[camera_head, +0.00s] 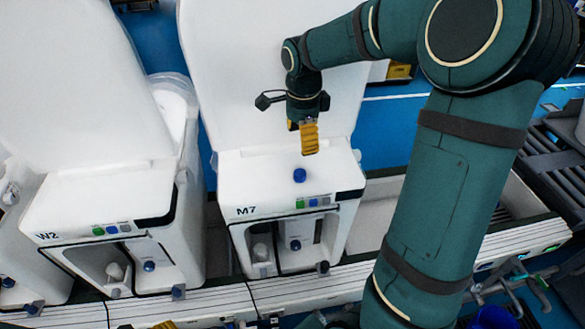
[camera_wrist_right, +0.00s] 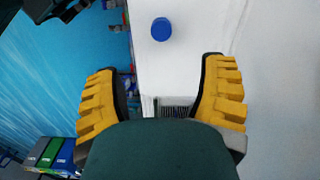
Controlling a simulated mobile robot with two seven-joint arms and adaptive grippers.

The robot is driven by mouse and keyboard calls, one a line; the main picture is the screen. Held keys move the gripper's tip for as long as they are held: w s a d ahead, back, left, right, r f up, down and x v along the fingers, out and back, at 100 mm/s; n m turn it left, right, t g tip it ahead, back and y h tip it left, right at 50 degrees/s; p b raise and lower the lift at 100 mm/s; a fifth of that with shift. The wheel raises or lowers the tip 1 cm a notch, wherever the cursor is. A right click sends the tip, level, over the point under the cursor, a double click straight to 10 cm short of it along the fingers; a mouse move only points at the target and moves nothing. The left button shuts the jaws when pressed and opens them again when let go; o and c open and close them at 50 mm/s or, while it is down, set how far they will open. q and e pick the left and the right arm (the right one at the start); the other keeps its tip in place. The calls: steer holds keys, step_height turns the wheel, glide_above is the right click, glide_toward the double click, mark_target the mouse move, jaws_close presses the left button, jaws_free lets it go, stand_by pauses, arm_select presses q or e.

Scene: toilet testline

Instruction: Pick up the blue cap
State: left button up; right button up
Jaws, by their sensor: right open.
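The blue cap (camera_head: 299,175) sits on the white top of the toilet unit marked M7 (camera_head: 262,188). My right gripper (camera_head: 309,140) is above and just behind the cap in the head view, its yellow fingers pointing down. In the right wrist view the yellow fingers of this gripper (camera_wrist_right: 160,66) are spread wide with nothing between them. The cap (camera_wrist_right: 161,29) shows there beyond the fingertips, roughly centred between them and apart from both. A small yellow bit at the bottom edge of the head view may be my left gripper; its jaws cannot be made out.
A raised white lid (camera_head: 250,75) stands behind the M7 top, close to my right gripper. Small buttons (camera_head: 312,202) line the front edge near the cap. Unit W2 (camera_head: 100,205) stands to the left. White conveyor edging (camera_head: 205,309) runs along the front.

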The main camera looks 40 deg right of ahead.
glide_above(300, 173)
steer(key=f, duration=0.6)
steer(key=shift+s+d+b, duration=0.1)
steer(key=shift+s+b, duration=0.2)
steer(key=shift+s, duration=0.05)
steer(key=shift+w+f, duration=0.2)
steer(key=shift+f, duration=1.4)
steer(key=shift+w+f, duration=0.2)
steer(key=shift+f, duration=1.4)
steer(key=c, duration=0.9)
